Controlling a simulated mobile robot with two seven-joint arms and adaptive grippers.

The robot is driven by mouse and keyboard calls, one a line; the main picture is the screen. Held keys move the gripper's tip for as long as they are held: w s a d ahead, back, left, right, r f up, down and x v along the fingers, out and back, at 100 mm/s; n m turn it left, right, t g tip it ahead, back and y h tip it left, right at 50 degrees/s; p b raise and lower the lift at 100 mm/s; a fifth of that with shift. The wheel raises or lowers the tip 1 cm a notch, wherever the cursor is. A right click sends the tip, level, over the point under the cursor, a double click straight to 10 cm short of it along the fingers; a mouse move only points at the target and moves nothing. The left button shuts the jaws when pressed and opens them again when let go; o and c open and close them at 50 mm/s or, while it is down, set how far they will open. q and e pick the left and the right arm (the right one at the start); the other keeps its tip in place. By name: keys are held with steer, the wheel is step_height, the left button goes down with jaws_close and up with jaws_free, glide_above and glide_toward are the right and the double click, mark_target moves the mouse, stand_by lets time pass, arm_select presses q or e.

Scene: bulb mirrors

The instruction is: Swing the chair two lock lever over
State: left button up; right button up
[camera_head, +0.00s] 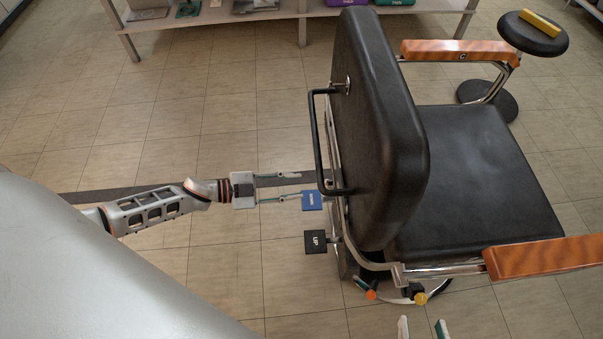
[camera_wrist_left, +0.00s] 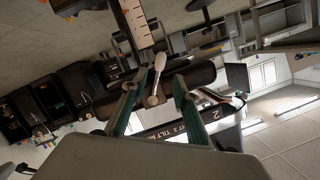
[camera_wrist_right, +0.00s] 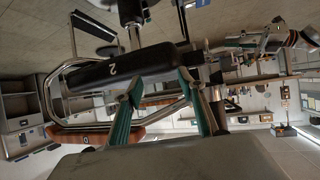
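The chair (camera_head: 475,165) is black with orange wood-like armrests, its back turned toward me; a "2" shows on its black pad in the right wrist view (camera_wrist_right: 145,66). My left gripper (camera_head: 298,185) is open just left of the backrest. In the left wrist view a pale lever with a rounded end (camera_wrist_left: 158,75) appears between the open left fingers (camera_wrist_left: 156,95); I cannot tell whether they touch it. The lever is not clear in the head view. My right gripper (camera_head: 422,330) is open, its fingertips low beside the chair's base; the right wrist view shows its fingers apart and empty (camera_wrist_right: 160,90).
A black handle bar (camera_head: 317,140) stands out from the backrest. A blue pad (camera_head: 313,201) and a black "UP" pad (camera_head: 316,242) stick out below it. A round black stool (camera_head: 530,38) stands at the back right. Tiled floor is clear at left.

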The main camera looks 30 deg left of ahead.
arm_select(q)
steer(key=b+x, duration=0.2)
steer(key=x, duration=0.7)
steer(key=shift+a+f, duration=0.15)
steer(key=shift+f, duration=0.05)
arm_select(e)
steer(key=shift+w+a+r+m+y, duration=0.3)
steer(key=shift+w+a+r, duration=0.3)
steer(key=shift+w+r, duration=0.15)
arm_select(q)
steer(key=shift+c, duration=0.7)
steer(key=c, duration=0.6)
jaws_close()
arm_select(e)
steer(key=shift+s+f, duration=0.35)
steer(key=shift+s, duration=0.1)
